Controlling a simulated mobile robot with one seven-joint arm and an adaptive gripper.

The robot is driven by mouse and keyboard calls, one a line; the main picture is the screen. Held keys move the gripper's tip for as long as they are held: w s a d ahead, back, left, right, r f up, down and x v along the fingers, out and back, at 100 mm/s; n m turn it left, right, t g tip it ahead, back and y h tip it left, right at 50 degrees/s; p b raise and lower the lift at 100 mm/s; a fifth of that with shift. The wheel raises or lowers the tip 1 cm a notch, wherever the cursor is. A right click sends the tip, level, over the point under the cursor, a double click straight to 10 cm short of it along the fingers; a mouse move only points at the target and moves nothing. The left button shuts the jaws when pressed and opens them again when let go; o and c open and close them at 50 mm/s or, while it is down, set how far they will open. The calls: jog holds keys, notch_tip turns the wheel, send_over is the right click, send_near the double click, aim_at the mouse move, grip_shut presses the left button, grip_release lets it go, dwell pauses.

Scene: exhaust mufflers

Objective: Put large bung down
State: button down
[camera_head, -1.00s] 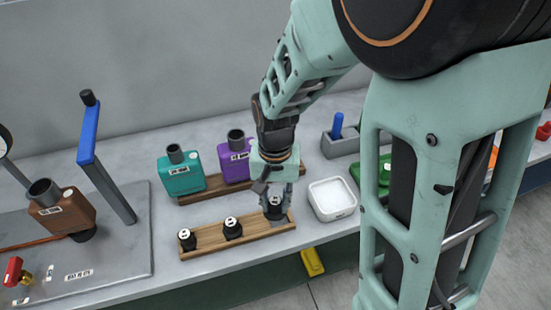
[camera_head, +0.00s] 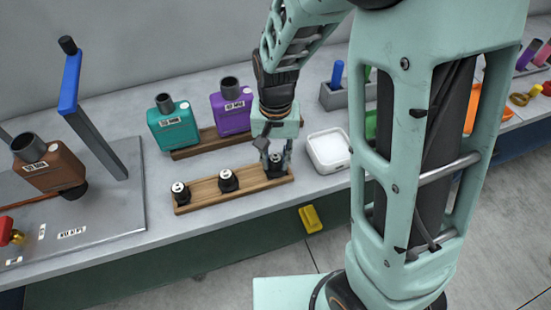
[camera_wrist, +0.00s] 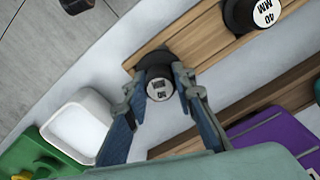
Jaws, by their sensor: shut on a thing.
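The large bung (camera_head: 275,164) is a black plug with a pale labelled top, at the right end of the wooden rack (camera_head: 205,199). My gripper (camera_head: 276,158) is above the rack's right end with its fingers closed around the bung from above. In the wrist view the bung (camera_wrist: 160,88) sits upright between the two fingertips (camera_wrist: 159,80), its label facing the camera. Its black base meets the rack's end (camera_wrist: 183,45); whether it is fully seated is hard to tell. Two other black bungs, the middle one (camera_head: 228,181) and the left one (camera_head: 180,192), stand in the rack.
A white tray (camera_head: 329,151) stands close to the right of my gripper. A purple muffler (camera_head: 231,110) and a teal muffler (camera_head: 173,127) stand on another wooden rack behind. A brown muffler (camera_head: 49,166) is at the left.

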aim_at(276, 158)
jog(key=shift+f, duration=0.4)
jog(key=c, duration=1.6)
grip_release()
jog(key=shift+r, duration=0.55)
notch_tip(276, 158, up, 12)
jog(key=shift+f+p, duration=0.1)
jog(key=shift+p, duration=0.5)
